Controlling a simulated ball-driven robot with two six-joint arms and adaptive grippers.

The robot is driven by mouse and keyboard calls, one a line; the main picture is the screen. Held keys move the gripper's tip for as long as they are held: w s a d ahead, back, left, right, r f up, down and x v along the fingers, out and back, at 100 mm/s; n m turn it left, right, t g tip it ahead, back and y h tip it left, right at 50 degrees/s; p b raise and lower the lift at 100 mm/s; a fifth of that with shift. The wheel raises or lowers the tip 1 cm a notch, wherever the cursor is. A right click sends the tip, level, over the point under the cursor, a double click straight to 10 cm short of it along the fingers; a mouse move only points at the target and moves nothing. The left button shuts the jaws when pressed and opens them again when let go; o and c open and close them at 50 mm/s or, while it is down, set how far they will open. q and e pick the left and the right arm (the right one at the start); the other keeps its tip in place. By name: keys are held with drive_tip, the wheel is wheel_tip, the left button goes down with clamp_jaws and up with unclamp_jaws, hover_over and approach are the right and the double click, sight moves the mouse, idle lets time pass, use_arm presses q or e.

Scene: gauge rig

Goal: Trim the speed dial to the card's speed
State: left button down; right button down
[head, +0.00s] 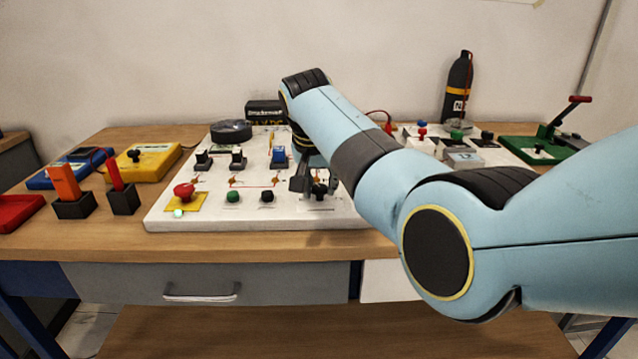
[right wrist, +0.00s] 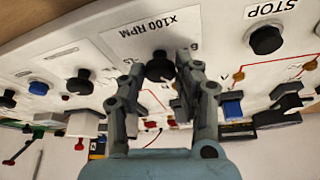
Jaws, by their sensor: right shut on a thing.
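The speed dial is a black knob (right wrist: 159,66) on the white panel, beside printed text reading "x100 RPM" in the right wrist view. It also shows in the head view (head: 319,190) near the panel's front right. My right gripper (right wrist: 161,72) has its fingers on either side of this knob and is shut on it. In the head view my right gripper (head: 308,180) is at the knob, partly hidden by my arm. The dial's pointer and most of its scale are hidden. I cannot make out a card with a speed on it. My left gripper is not in view.
The white panel (head: 250,224) carries a red button (head: 184,190), a green button (head: 233,196), a black button (head: 267,196) and a blue switch (head: 279,155). A black bottle (head: 457,88) and a green lever base (head: 535,148) stand at the right. Red and blue trays are left.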

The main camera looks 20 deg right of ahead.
drive_tip(key=shift+r+p, duration=0.15)
drive_tip(key=shift+p, duration=0.4)
drive_tip(key=n+p, duration=0.2)
drive_tip(key=n+y+p, duration=0.1)
drive_tip(key=n+p, duration=0.1)
drive_tip(key=p, duration=0.1)
drive_tip(key=shift+d+n+t+y+p, duration=0.15)
drive_tip(key=shift+n+t+y+p, duration=0.15)
drive_tip(key=shift+p, duration=0.05)
drive_tip(key=shift+d+n+y+p, duration=0.1)
drive_tip(key=shift+n+y+p, duration=0.5)
drive_tip(key=shift+n+p, duration=0.65)
drive_tip(key=shift+n, duration=0.45)
drive_tip(key=c, duration=0.9)
unclamp_jaws()
drive_tip(key=shift+c, duration=0.2)
drive_tip(key=v, duration=1.1)
drive_tip(key=shift+s+r, duration=0.25)
drive_tip(key=shift+r, duration=0.05)
